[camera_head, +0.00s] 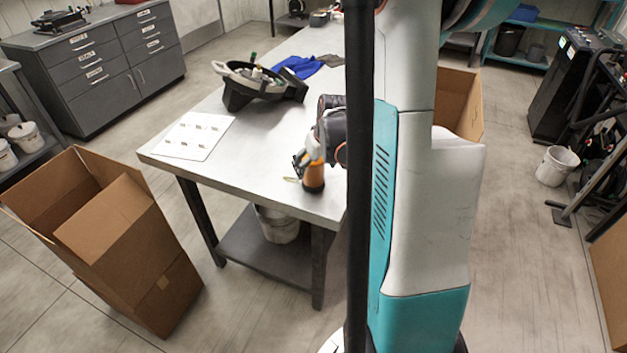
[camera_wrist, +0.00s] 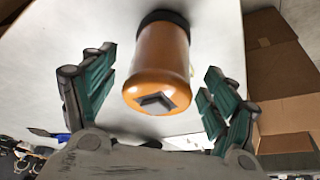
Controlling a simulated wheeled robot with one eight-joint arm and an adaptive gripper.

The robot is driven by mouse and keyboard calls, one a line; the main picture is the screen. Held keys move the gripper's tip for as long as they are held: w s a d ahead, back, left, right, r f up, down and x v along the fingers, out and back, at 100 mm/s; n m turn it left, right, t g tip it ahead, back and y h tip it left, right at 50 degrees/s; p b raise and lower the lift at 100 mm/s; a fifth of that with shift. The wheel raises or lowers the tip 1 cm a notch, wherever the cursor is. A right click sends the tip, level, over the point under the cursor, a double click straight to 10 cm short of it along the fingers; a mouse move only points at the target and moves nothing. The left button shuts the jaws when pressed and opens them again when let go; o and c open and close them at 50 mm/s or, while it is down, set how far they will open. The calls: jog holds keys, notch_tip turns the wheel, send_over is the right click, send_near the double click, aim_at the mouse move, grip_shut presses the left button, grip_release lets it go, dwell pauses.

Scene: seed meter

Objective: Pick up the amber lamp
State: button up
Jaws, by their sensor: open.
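The amber lamp (camera_head: 314,178) stands on the metal table near its front right corner, with a dark end down on the tabletop. In the wrist view the lamp (camera_wrist: 160,65) is an orange cylinder with a dark band at the far end and a dark angular mark on the near end. My gripper (camera_wrist: 160,72) is open, with one green-padded finger on each side of the lamp. Gaps show between both fingers and the lamp. In the head view my gripper (camera_head: 307,163) is at the lamp's upper part, partly hidden by my arm.
A black housing (camera_head: 262,84), a blue cloth (camera_head: 300,66) and a white sheet with small items (camera_head: 195,135) lie on the table (camera_head: 245,160). An open cardboard box (camera_head: 130,250) stands left of it; another (camera_head: 458,100) is behind my arm. A bucket (camera_head: 278,224) sits underneath.

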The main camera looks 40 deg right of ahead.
jog(key=x, duration=0.3)
jog(key=shift+b, duration=0.35)
jog(key=shift+r, duration=0.1)
jog(key=c, duration=1.1)
jog(key=shift+r, duration=0.1)
jog(key=shift+c, duration=0.2)
